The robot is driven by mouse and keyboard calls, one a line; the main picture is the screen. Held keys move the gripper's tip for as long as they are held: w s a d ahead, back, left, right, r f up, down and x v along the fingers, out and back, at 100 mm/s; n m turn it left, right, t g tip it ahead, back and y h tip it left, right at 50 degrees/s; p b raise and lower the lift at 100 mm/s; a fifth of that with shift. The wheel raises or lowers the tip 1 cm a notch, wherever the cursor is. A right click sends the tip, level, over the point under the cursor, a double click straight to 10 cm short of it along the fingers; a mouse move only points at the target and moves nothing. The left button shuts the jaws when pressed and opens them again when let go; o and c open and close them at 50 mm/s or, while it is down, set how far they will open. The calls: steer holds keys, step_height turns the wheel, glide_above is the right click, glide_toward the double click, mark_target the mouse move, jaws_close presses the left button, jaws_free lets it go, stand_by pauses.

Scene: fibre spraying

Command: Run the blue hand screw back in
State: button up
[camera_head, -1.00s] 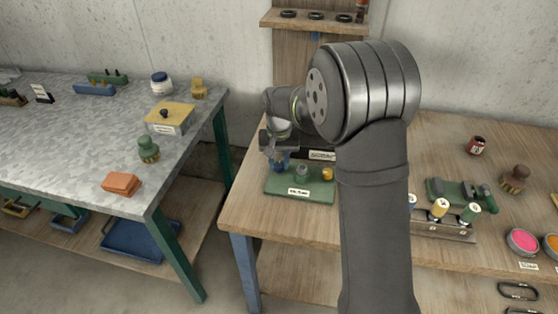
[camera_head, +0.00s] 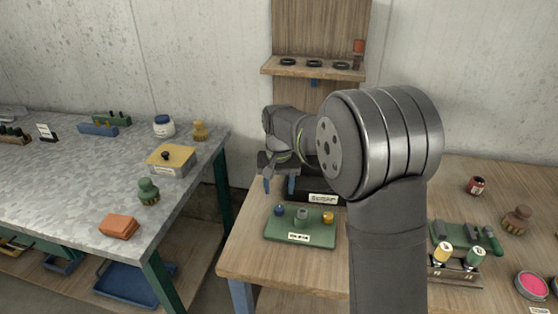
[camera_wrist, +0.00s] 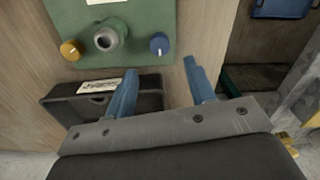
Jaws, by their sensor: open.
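The blue hand screw (camera_head: 279,210) stands at the left of a green block (camera_head: 292,236) on the wooden table. It also shows in the wrist view (camera_wrist: 159,44), at the right side of the block, clear of the fingers. A grey round fitting (camera_head: 302,213) sits mid-block and a yellow knob (camera_head: 328,217) at its right. My gripper (camera_head: 279,186) is open with blue fingers, behind and above the block. In the wrist view my gripper (camera_wrist: 162,85) has nothing between its fingertips.
A black tray with a white label (camera_head: 323,198) lies just behind the block, near my fingers. A wall shelf (camera_head: 313,69) with black rings is above. The metal bench (camera_head: 75,180) is left, across a gap.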

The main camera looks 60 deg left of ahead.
mark_target(279, 207)
step_height(279, 207, up, 10)
stand_by(0.3)
stand_by(0.5)
step_height(279, 207, down, 17)
steer(key=shift+f, duration=0.2)
stand_by(0.4)
